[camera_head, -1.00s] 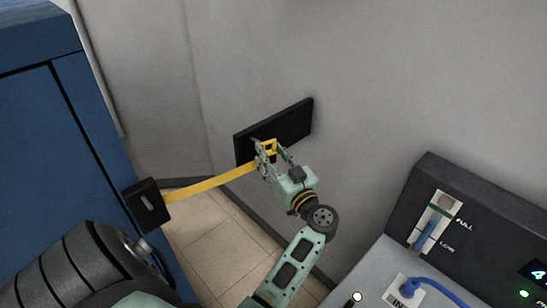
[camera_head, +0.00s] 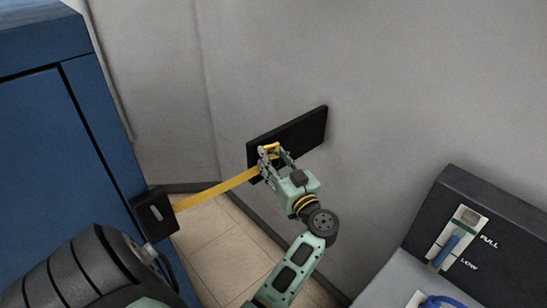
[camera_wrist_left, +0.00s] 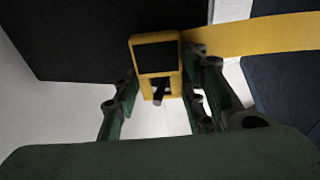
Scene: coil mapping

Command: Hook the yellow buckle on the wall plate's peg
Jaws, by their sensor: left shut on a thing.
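The yellow buckle (camera_head: 272,147) is in front of the left part of the black wall plate (camera_head: 305,134). My left gripper (camera_head: 270,160) is shut on the buckle. In the left wrist view the buckle (camera_wrist_left: 158,75) is a rectangular frame between the two fingers, with the dark plate (camera_wrist_left: 75,45) behind it. A short dark rod (camera_wrist_left: 160,90) shows at the buckle's lower opening; I cannot tell if it passes through. The yellow strap (camera_head: 220,187) runs from the buckle to the left. My right gripper is out of view.
The strap ends at a black box (camera_head: 155,212) on the side of the blue cabinet (camera_head: 60,150). A grey panel with a gauge (camera_head: 458,239) and a blue cable (camera_head: 440,301) stands at the lower right. The grey wall around the plate is clear.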

